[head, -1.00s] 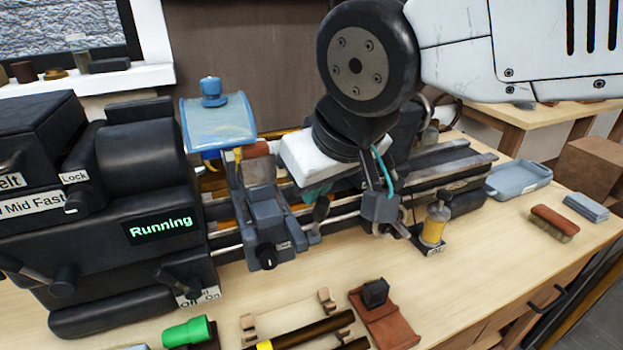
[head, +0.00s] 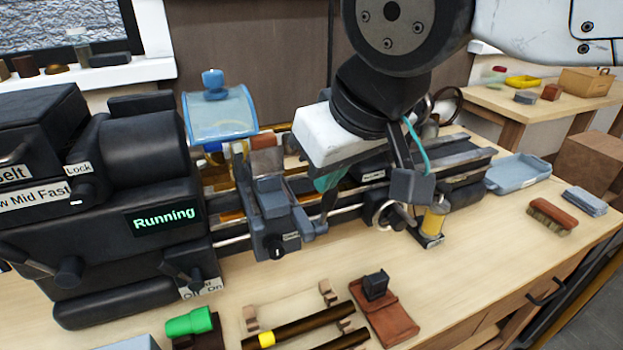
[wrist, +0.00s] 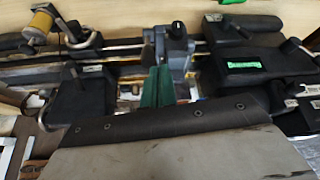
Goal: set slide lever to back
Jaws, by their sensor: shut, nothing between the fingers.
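In the wrist view my green fingers (wrist: 157,88) point at the slide (wrist: 170,50), where a black knob shows.
The headstock (head: 140,160) at left has a display reading "Running". A yellow spool (head: 434,222) stands at the right front of the rails. A green cylinder (head: 190,322), dark rods and a brown pad (head: 388,315) lie along the front.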

